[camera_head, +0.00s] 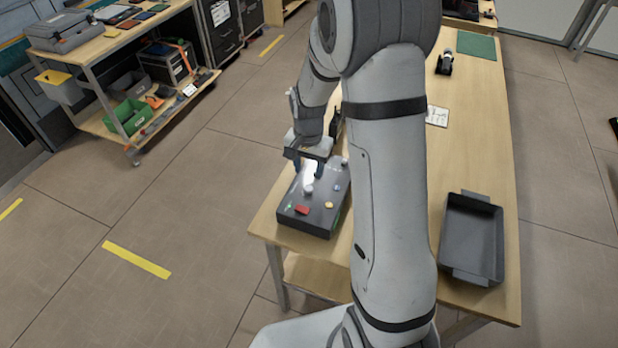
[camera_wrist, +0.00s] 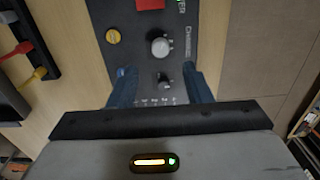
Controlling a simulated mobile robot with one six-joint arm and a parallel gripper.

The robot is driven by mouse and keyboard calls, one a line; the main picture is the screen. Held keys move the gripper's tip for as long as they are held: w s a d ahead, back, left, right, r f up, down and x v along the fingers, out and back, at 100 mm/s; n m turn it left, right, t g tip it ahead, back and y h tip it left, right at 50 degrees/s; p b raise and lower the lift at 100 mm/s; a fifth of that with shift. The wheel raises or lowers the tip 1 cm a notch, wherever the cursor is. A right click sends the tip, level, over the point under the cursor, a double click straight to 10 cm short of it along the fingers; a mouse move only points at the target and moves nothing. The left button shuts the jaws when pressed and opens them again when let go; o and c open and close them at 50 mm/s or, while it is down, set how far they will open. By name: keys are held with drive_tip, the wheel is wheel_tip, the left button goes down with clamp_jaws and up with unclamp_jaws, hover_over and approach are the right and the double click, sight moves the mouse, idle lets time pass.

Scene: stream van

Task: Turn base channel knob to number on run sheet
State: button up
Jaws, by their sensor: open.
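The base unit is a dark grey box (camera_head: 305,218) on the near left end of the wooden table. Its large grey knob (camera_wrist: 160,45) has "CHANNEL" lettering beside it in the wrist view; its setting is too small to read. The knob also shows in the head view (camera_head: 308,188). My gripper (camera_wrist: 157,72) is open, with its two blue fingers above the panel and nothing visibly held. The large knob lies just beyond the fingertips, and a small dark knob (camera_wrist: 165,81) shows between the fingers. A white printed sheet (camera_head: 437,115), possibly the run sheet, lies farther back, unreadable.
The panel also bears a yellow knob (camera_wrist: 113,36) and a red button (camera_wrist: 150,3). An empty-looking grey tray (camera_head: 472,240) sits at the table's right. A green mat (camera_head: 477,46) lies at the far end. A loaded shelf cart (camera_head: 95,65) stands left across open floor.

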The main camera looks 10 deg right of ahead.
sight(308, 188)
wheel_tip(308, 188, down, 7)
drive_tip(key=shift+f+p, duration=0.2)
drive_tip(key=shift+p, duration=0.4)
drive_tip(key=shift+c, duration=0.4)
